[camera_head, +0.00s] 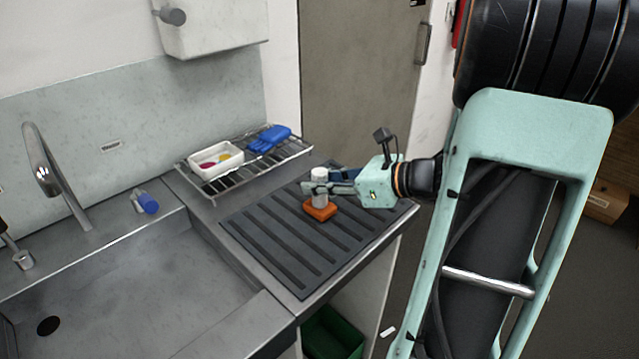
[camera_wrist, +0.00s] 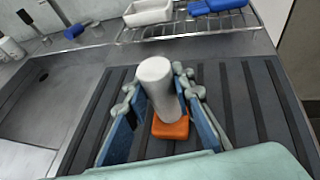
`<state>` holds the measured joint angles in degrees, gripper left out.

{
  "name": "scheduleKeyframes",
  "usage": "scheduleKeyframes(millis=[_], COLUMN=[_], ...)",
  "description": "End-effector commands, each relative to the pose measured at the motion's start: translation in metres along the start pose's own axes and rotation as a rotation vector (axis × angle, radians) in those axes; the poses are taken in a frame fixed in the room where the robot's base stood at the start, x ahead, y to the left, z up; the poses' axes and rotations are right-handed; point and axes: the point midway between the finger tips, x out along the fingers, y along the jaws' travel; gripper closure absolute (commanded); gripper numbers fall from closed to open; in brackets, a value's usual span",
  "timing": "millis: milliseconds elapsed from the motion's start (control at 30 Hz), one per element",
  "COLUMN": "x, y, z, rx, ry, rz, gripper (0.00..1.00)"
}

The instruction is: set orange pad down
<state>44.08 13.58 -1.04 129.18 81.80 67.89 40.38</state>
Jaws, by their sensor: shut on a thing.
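The orange pad (camera_head: 320,210) is a small block with an upright pale cylinder (camera_head: 319,175) as its grip. It is over the dark ribbed mat (camera_head: 290,262); whether it touches the mat or hangs just above it I cannot tell. My gripper (camera_head: 319,187) reaches in from the right and is shut on the cylinder. In the wrist view the fingers of my gripper (camera_wrist: 158,92) stand on both sides of the cylinder (camera_wrist: 156,85). The orange pad (camera_wrist: 171,128) shows below it, partly hidden by the cylinder.
A wire rack (camera_head: 250,170) behind the mat holds a white tray (camera_head: 205,170) and a blue folded item (camera_head: 270,139). The mat's front part is clear.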

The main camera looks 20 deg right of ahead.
Motion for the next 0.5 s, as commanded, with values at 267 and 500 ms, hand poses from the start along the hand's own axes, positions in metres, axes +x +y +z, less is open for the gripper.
scheduleKeyframes(millis=[267, 500], x=[0.0011, 0.001], y=[-0.0001, -0.0001], z=[-0.0027, -0.0024], rx=[0.0, 0.0], ry=[0.0, 0.0], rz=[0.0, 0.0], gripper=[0.6, 0.6])
